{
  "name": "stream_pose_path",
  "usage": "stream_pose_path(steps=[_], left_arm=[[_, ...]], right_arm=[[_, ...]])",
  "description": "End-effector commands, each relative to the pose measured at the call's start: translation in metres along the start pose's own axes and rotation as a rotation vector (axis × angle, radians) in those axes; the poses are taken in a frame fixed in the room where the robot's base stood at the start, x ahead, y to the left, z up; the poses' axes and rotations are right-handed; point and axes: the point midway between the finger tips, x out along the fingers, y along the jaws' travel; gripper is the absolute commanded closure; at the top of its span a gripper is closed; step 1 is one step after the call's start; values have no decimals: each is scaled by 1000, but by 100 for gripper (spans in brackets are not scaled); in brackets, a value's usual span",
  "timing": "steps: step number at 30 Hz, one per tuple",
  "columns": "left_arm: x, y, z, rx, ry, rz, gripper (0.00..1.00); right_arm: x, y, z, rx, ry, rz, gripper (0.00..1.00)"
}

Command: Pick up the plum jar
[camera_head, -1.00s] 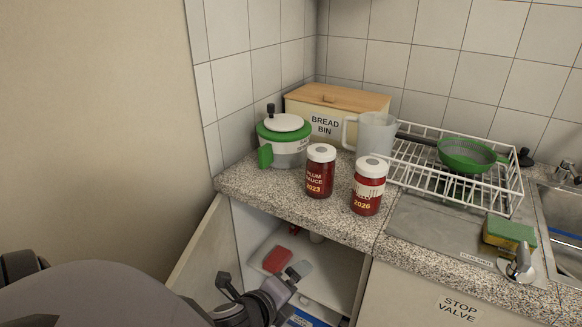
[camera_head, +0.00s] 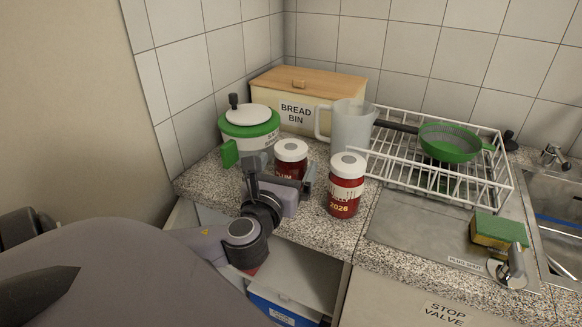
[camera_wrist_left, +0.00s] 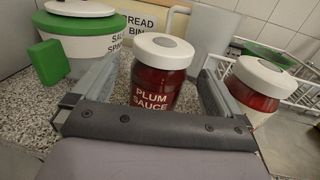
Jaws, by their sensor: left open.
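The plum jar, a red glass jar with a white lid labelled PLUM SAUCE, stands upright on the counter. In the head view the jar (camera_head: 291,151) is partly hidden behind my left gripper (camera_head: 280,172). In the left wrist view the plum jar (camera_wrist_left: 157,72) shows between the two fingers of my left gripper (camera_wrist_left: 160,78). That gripper is open, its fingers pointing toward the jar from the front. Whether the fingers touch the jar I cannot tell. My right gripper is not in view.
A similar red jar (camera_head: 345,187) marked 2026 stands close on the right. A green and white salad spinner (camera_head: 250,128) is behind left, with a bread bin (camera_head: 308,97) and a clear jug (camera_head: 352,128) behind. A white dish rack (camera_head: 405,180) holds a green colander. An open cupboard lies below.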

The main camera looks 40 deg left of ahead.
Motion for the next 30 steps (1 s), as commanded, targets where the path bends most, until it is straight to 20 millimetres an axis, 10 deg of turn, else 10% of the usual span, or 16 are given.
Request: stream_pose_path(steps=[22,30], left_arm=[[54,0,-8,-3,2,0,0],[54,0,-5,-3,-4,1,81]], right_arm=[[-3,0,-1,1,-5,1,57],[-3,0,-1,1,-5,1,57]])
